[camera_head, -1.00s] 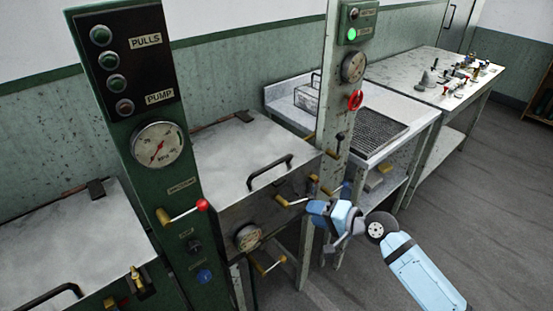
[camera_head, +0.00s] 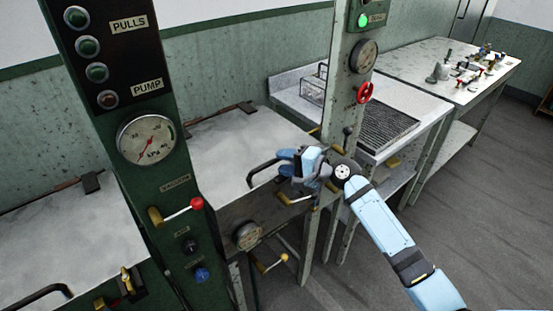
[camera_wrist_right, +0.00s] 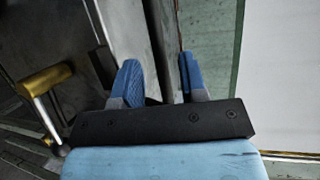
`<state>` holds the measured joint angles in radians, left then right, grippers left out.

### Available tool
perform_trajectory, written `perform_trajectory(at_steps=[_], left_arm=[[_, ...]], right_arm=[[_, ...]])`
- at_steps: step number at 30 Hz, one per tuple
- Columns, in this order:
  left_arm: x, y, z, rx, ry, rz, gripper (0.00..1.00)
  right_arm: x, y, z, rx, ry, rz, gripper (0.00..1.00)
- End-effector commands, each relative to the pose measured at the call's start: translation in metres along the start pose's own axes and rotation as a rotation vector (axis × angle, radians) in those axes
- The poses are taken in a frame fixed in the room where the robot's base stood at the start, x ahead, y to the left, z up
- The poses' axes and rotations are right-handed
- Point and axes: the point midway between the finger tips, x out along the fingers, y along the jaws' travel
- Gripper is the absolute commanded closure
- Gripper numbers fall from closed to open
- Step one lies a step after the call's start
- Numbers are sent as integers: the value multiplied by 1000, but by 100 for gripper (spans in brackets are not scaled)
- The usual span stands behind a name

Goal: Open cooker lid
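The cooker lid (camera_head: 232,143) in the middle of the head view is a flat pale metal plate, lying closed on its cooker. Its black bar handle (camera_head: 256,172) is near the front edge, its right end partly hidden by my right gripper. My right gripper (camera_head: 283,162) is at that end of the handle, pointing left over the lid's front edge. In the right wrist view its two blue fingers (camera_wrist_right: 160,78) are apart, with a dark strip visible between them. I cannot tell whether they touch the handle. My left gripper is not in view.
A dark green gauge column (camera_head: 130,190) stands left of the lid, and a pale post (camera_head: 345,90) with a red valve wheel (camera_head: 364,93) stands right. A second lid (camera_head: 60,235) lies at the left. Brass levers (camera_head: 290,199) project from the cooker front. Open floor lies right.

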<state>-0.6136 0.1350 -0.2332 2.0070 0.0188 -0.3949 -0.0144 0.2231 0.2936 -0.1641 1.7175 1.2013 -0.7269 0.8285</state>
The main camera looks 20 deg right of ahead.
Motion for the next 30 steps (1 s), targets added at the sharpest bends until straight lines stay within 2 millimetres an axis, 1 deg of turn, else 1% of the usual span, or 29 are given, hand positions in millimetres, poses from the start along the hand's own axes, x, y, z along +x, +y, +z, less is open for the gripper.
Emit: perform_trajectory(at_steps=[1, 3, 6, 10, 17, 18, 20, 21, 22, 30], left_arm=[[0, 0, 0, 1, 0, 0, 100], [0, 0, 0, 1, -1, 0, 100], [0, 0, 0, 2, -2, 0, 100], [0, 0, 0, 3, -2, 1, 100], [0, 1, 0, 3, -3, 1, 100], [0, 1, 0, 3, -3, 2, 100], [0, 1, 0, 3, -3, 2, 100], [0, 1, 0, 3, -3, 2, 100], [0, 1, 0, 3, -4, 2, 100], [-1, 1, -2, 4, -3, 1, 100]], right_arm=[[8, -1, 0, 1, 0, -1, 61], [17, -1, 0, 0, 0, -1, 61], [25, 0, 0, -1, 1, -1, 61], [28, 0, 0, -1, 1, 0, 61], [29, 0, 0, -1, 1, 0, 61], [29, 0, 0, -1, 1, 0, 70], [29, 0, 0, -1, 1, 0, 84], [29, 0, 0, -1, 1, 0, 93], [29, 0, 0, -1, 1, 0, 100], [29, -2, -1, 0, 1, 3, 100]])
